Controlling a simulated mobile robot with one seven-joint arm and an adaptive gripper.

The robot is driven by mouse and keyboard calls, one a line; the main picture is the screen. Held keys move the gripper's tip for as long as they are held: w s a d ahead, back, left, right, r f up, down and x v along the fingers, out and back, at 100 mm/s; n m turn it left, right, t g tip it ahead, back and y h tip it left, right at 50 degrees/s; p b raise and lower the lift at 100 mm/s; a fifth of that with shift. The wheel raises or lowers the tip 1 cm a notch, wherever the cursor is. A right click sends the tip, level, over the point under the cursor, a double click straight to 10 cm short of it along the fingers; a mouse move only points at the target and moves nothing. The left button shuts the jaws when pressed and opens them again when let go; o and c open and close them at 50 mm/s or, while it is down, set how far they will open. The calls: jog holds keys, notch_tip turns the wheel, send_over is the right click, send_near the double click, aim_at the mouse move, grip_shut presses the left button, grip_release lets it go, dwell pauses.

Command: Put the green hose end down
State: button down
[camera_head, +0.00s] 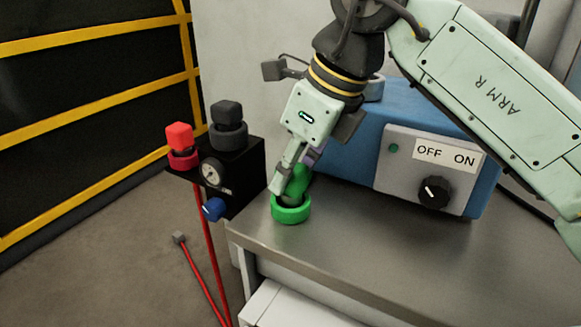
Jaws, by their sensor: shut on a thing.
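The green hose end (291,207) is at the left front part of the grey metal tabletop (370,260). It has a wide bright green ring at the bottom and a narrower green part above. My gripper (290,180) points down and is shut on the upper part of the green hose end. The hose end looks close to upright. Its ring appears at the tabletop, but I cannot tell whether it touches. The gripper fingers hide part of the hose end.
A blue machine (345,130) with an OFF/ON knob (434,192) stands behind right. The tabletop front is clear.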

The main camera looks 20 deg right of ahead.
jog(key=shift+f, duration=0.1)
jog(key=shift+f, duration=0.15)
jog(key=c, duration=1.2)
grip_release()
jog(key=shift+r, duration=0.45)
jog(key=p+v, duration=0.9)
jog(key=v, duration=0.2)
jog(key=shift+s+d+r, duration=0.15)
jog(key=shift+r, duration=0.1)
